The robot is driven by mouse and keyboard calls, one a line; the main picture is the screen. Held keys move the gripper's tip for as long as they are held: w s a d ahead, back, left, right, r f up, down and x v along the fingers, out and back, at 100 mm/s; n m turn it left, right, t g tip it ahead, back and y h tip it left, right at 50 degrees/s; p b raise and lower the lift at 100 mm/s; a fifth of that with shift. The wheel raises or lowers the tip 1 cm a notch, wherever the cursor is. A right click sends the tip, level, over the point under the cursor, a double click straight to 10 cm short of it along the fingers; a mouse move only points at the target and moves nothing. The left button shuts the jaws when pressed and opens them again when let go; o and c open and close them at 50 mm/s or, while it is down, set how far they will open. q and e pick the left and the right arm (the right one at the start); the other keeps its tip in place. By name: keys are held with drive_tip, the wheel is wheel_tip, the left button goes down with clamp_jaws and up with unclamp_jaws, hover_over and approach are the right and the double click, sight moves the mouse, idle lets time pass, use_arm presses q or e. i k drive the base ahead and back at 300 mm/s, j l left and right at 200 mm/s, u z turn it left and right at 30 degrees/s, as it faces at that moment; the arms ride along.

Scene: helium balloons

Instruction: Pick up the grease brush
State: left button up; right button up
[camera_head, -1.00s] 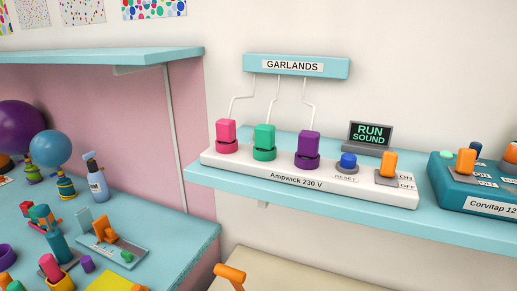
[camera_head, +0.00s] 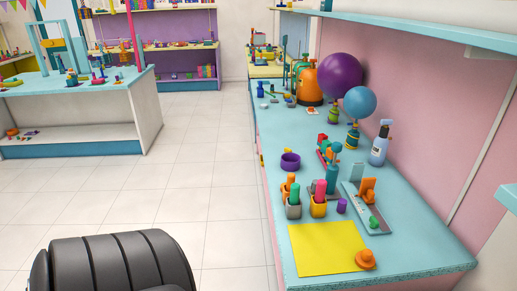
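I cannot pick out the grease brush for certain. On the teal workbench (camera_head: 405,240), a grey cup (camera_head: 293,210) and a yellow cup (camera_head: 318,208) stand side by side. A green handle (camera_head: 295,193) and an orange piece (camera_head: 288,184) stick up from the grey cup. A pink handle (camera_head: 320,188) stands upright in the yellow cup. A teal bottle (camera_head: 332,178) stands behind the cups. What is inside the cups is hidden. Neither of my grippers is in view.
A yellow sheet (camera_head: 322,250) and an orange knob-like piece (camera_head: 365,259) lie at the near end. A grey tray (camera_head: 372,218), purple ring (camera_head: 290,161), spray bottle (camera_head: 379,148) and balloons (camera_head: 340,76) are also there. Tiled floor (camera_head: 225,180) is clear to the left.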

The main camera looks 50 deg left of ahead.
sight(291, 177)
drive_tip(key=k+l+u, duration=0.1)
drive_tip(key=u, duration=0.8)
drive_tip(key=k+u, duration=0.15)
drive_tip(key=u, duration=0.35)
